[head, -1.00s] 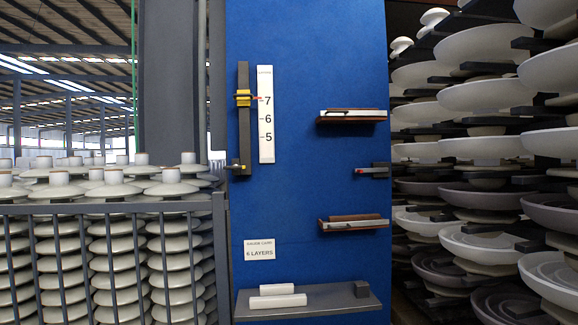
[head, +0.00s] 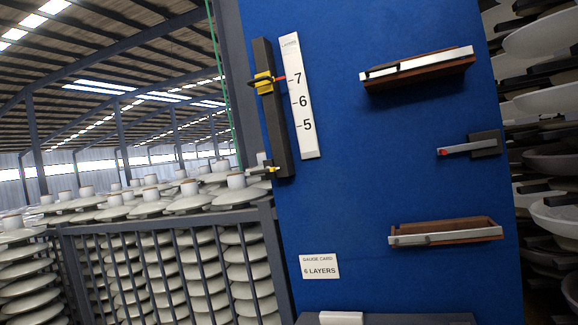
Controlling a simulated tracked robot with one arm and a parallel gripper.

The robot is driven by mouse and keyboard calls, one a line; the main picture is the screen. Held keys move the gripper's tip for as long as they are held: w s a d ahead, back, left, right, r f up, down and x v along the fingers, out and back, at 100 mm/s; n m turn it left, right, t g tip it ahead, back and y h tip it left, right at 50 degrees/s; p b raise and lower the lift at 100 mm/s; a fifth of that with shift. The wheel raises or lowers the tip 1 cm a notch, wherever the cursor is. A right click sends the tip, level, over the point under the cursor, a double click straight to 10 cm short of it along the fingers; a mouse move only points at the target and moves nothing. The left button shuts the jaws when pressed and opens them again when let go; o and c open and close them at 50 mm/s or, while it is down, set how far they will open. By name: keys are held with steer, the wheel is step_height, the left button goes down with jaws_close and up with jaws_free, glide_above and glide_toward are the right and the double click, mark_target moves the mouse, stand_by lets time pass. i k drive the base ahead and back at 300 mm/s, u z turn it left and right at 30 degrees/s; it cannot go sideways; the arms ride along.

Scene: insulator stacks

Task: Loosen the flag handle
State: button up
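A blue panel (head: 370,190) fills the middle of the view and looks tilted. A grey lever with a red tip (head: 468,149) sticks out to the left from a dark block (head: 486,143) at the panel's right side. A small fitting with a yellow part (head: 268,169) sits at the foot of a dark upright rail (head: 273,125). A yellow slider (head: 264,83) on this rail has a red pointer near the 7 of a white scale (head: 300,96). I cannot tell which fitting is the flag handle. My gripper is not in view.
Two brown trays with pale bars, an upper one (head: 420,77) and a lower one (head: 446,226), jut from the panel. A card (head: 319,267) reads "6 LAYERS". A grey shelf (head: 420,320) shows at the bottom. Railing (head: 170,229) and insulator stacks stand left, more stacks right.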

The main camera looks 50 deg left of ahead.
mark_target(269, 170)
steer(key=u, duration=0.45)
steer(key=i, duration=0.95)
steer(key=u, duration=0.7)
